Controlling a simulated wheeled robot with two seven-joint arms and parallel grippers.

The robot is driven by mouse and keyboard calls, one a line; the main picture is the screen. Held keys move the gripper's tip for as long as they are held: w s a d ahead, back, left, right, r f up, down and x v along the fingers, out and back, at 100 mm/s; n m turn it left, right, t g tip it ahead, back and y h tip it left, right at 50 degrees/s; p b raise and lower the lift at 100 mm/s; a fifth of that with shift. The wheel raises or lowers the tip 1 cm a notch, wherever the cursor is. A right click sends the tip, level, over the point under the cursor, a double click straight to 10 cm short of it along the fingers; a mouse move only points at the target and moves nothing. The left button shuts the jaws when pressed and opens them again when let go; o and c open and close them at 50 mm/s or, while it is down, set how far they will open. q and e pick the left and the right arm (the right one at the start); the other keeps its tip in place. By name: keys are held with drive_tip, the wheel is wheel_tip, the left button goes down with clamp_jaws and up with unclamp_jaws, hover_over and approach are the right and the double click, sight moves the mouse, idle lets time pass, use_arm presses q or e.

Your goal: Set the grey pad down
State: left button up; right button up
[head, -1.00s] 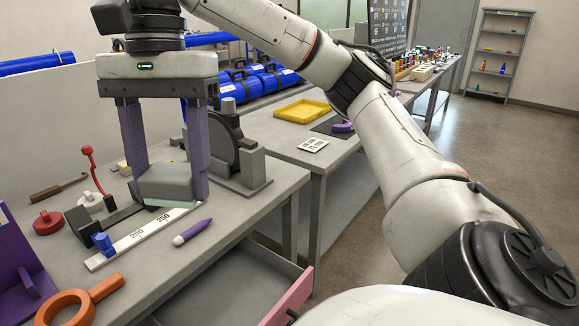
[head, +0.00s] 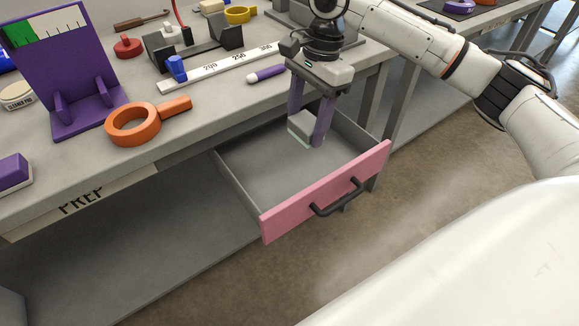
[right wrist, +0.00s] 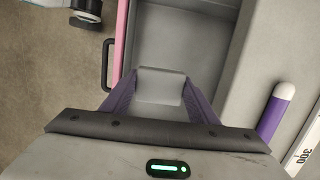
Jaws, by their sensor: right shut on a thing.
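The grey pad (head: 303,126) is a small grey block with a pale green underside, held over the open drawer (head: 262,170) with the pink front. My right gripper (head: 312,130) has purple fingers and is shut on the pad. In the right wrist view the pad (right wrist: 161,86) sits between the two fingers, with the grey drawer floor (right wrist: 178,50) beyond it. I cannot tell how far the pad is above the drawer floor. My left gripper is not in view.
The drawer's pink front (head: 325,192) has a black handle (head: 337,198). On the bench above lie a purple marker (head: 267,74), a white ruler strip (head: 222,69), an orange ring tool (head: 135,122) and a purple stand (head: 75,75). The drawer's interior looks empty.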

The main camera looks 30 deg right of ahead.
drive_tip(key=b, duration=0.1)
hover_over(303, 176)
drive_tip(key=f, duration=0.8)
drive_tip(key=shift+d+f, duration=0.2)
drive_tip(key=shift+d, duration=0.15)
wheel_tip(303, 176, down, 5)
drive_tip(key=shift+b, duration=0.55)
drive_tip(key=o, duration=0.7)
drive_tip(key=shift+f, duration=0.1)
drive_tip(key=shift+o, duration=1.2)
